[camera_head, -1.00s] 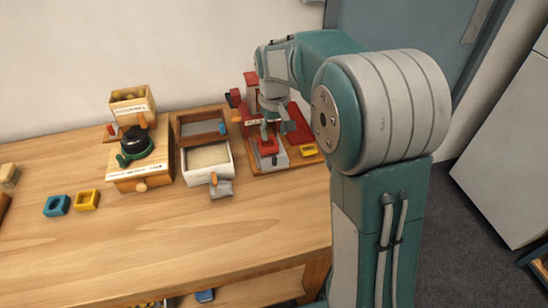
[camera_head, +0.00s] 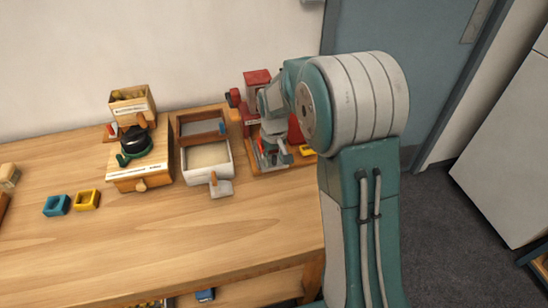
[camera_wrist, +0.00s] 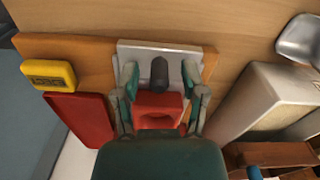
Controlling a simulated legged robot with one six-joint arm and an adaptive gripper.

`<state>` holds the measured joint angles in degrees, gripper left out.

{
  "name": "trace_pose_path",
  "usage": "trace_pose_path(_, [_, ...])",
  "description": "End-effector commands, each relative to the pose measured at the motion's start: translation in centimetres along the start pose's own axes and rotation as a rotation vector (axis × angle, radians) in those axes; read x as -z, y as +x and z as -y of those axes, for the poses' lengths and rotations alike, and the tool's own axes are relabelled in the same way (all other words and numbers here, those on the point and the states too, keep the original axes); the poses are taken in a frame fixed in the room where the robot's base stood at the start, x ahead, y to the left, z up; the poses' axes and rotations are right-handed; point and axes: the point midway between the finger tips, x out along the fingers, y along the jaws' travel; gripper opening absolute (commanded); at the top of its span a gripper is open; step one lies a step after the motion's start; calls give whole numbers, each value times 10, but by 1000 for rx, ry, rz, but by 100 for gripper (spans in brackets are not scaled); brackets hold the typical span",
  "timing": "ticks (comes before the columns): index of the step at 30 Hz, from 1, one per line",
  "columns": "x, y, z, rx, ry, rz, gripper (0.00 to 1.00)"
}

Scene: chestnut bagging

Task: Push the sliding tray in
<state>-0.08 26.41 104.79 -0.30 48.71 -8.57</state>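The sliding tray is a light grey plate (camera_wrist: 138,51) with a dark rounded knob (camera_wrist: 159,72) and a red block (camera_wrist: 158,108) with a recess. It lies on an orange-brown wooden base, seen in the wrist view. My gripper (camera_wrist: 160,78) is open, with one finger on each side of the knob and the red block. I cannot tell whether the fingers touch the tray. In the head view my gripper (camera_head: 278,152) is low in front of the red press (camera_head: 257,88) and hides most of the tray.
A red slab (camera_wrist: 82,118) and a yellow block (camera_wrist: 48,74) lie on the left of the base in the wrist view. A white sand-coloured bin (camera_head: 206,173) and a metal scoop (camera_head: 221,188) stand left of the press.

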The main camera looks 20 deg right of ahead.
Motion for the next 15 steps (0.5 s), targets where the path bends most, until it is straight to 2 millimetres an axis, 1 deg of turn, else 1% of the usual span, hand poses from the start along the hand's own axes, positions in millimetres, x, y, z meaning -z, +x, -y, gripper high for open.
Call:
trace_pose_path(1, [0,0,0,0,0,0,26])
trace_pose_path(3, [0,0,0,0,0,0,0])
trace_pose_path(11, [2,0,0,0,0,1,0])
trace_pose_path(13, [7,1,-1,1,0,3,0])
trace_pose_path(15, [16,1,-2,1,0,2,0])
